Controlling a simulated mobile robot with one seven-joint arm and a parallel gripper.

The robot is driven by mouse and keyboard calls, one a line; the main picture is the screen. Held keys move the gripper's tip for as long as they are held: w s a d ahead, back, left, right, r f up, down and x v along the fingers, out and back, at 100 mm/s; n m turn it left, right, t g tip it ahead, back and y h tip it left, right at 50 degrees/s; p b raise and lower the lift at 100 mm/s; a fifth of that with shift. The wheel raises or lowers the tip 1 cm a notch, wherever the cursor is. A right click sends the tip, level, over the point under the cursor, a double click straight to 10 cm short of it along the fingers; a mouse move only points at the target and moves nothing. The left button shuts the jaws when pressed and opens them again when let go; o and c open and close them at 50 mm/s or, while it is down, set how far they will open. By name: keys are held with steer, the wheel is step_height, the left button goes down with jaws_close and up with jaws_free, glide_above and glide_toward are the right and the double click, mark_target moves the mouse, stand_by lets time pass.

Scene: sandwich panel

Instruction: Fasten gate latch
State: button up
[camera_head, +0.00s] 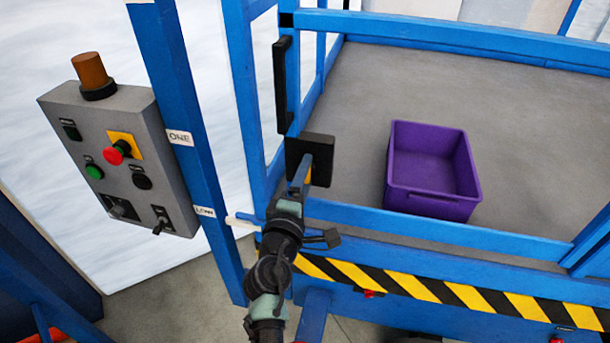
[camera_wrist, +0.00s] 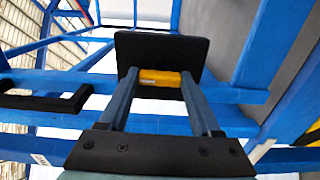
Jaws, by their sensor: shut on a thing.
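The gate latch shows as a black square plate (camera_head: 322,148) on the blue gate post, with a yellow bar. In the wrist view the black plate (camera_wrist: 160,48) stands straight ahead, and the yellow bar (camera_wrist: 160,84) lies across between my two fingers. My gripper (camera_head: 304,172) is shut on the yellow bar, one finger at each end, as the wrist view (camera_wrist: 159,80) also shows. My gripper hides part of the latch in the head view. I cannot tell whether the latch is engaged.
A black vertical handle (camera_head: 282,85) is on the post above the latch. A grey control box (camera_head: 130,150) with buttons hangs on the left blue post. A purple crate (camera_head: 428,203) stands on the grey platform floor (camera_head: 390,85). Blue rails surround the platform.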

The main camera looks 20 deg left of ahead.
stand_by(0.5)
steer(key=o, duration=1.4)
steer(key=s, duration=0.4)
steer(key=s+d+b, duration=0.1)
steer(key=s, duration=0.8)
steer(key=shift+d+b, duration=0.25)
steer(key=shift+b, duration=0.15)
steer(key=shift+w, duration=0.1)
